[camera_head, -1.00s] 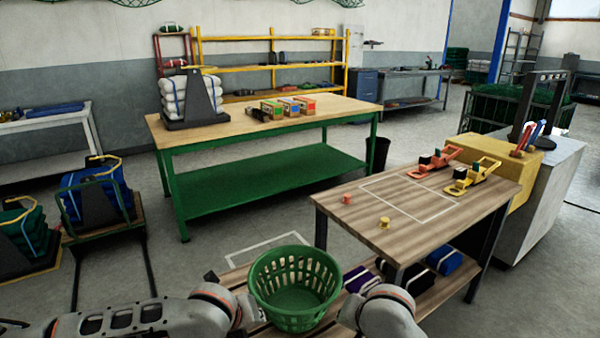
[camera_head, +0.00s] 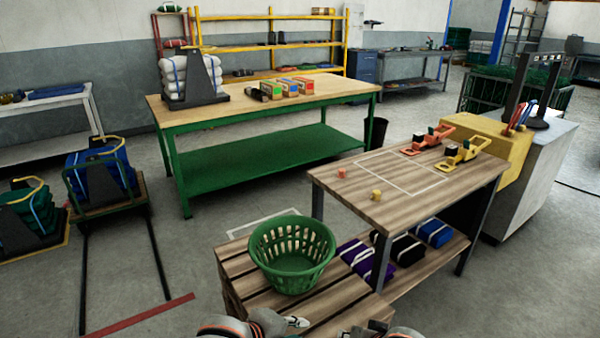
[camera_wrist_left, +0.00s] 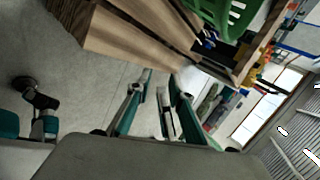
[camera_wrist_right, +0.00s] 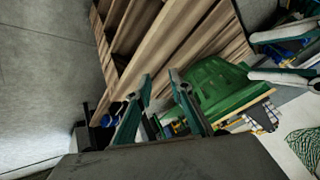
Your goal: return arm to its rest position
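My left gripper (camera_wrist_left: 160,78) is open and empty in the left wrist view, its two fingers apart with floor behind. My right gripper (camera_wrist_right: 160,78) is open and empty in the right wrist view, in front of the slatted wooden stand. In the head view only parts of both arms show at the bottom edge, below the basket. A green basket (camera_head: 292,255) stands upright on the slatted wooden stand (camera_head: 240,285). It also shows in both wrist views, at the top of the left one (camera_wrist_left: 222,15) and in the right one (camera_wrist_right: 220,88). Neither gripper touches it.
A wooden table (camera_head: 410,200) with yellow and red tools and two small pieces stands right of the basket, bundles on its lower shelf. A green workbench (camera_head: 260,105) is behind. Carts with netting bundles (camera_head: 100,180) stand left. Floor at left front is mostly clear.

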